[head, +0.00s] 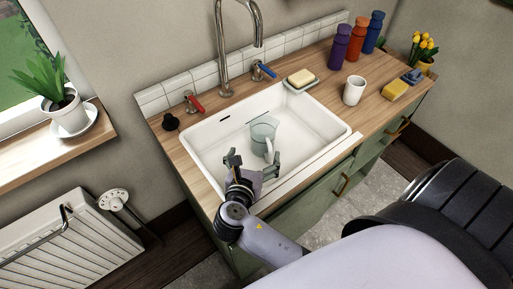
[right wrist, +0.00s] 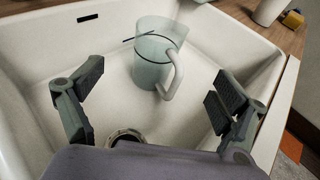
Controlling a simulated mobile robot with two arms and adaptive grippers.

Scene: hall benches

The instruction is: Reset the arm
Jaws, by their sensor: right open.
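My right gripper (head: 252,165) is over the near part of the white sink (head: 208,150), with its fingers spread and nothing between them. In the right wrist view its two fingers (right wrist: 155,98) stand wide apart. A clear pitcher with a white handle (right wrist: 153,60) stands in the basin beyond the fingertips, apart from them. The pitcher also shows in the head view (head: 263,134). The sink drain (right wrist: 125,137) shows below the fingers, partly hidden by the gripper body. My left gripper is not in view.
A tap (head: 222,45) rises behind the sink, between a red lever (head: 194,103) and a blue lever (head: 263,70). A soap dish (head: 301,80), white mug (head: 354,90), yellow sponge (head: 394,90) and several bottles (head: 356,40) stand right. A potted plant (head: 66,107) is left.

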